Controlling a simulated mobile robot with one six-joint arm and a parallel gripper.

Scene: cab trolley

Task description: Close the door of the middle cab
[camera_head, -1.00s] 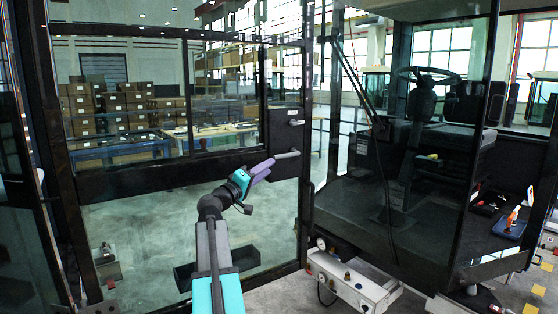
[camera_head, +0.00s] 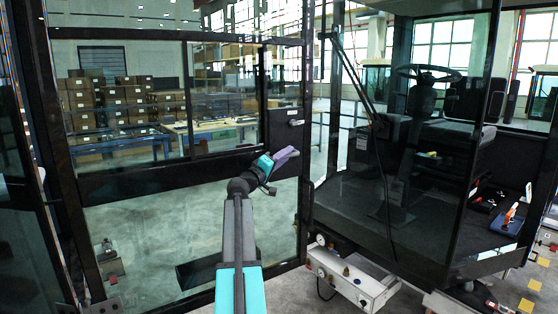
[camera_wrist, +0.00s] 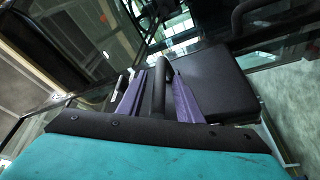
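The cab door (camera_head: 130,184) is a tall glass panel in a black frame, standing swung open left of the cab (camera_head: 400,170). A black latch box (camera_head: 284,128) sits at its right edge, with a small light handle on it. My gripper (camera_head: 289,155), teal with purple fingers, is at the door's handle bar just below that box and mostly hides the bar. In the wrist view, the dark handle bar (camera_wrist: 158,88) lies between the two purple fingers (camera_wrist: 158,95). A gap shows on both sides of it, so the fingers look open around it.
The cab's seat and steering wheel (camera_head: 428,74) show behind glass. A white step box (camera_head: 350,284) juts out low beside the door's lower right corner. Another dark frame stands at the far left. Tables and stacked boxes (camera_head: 105,100) are visible through the door glass.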

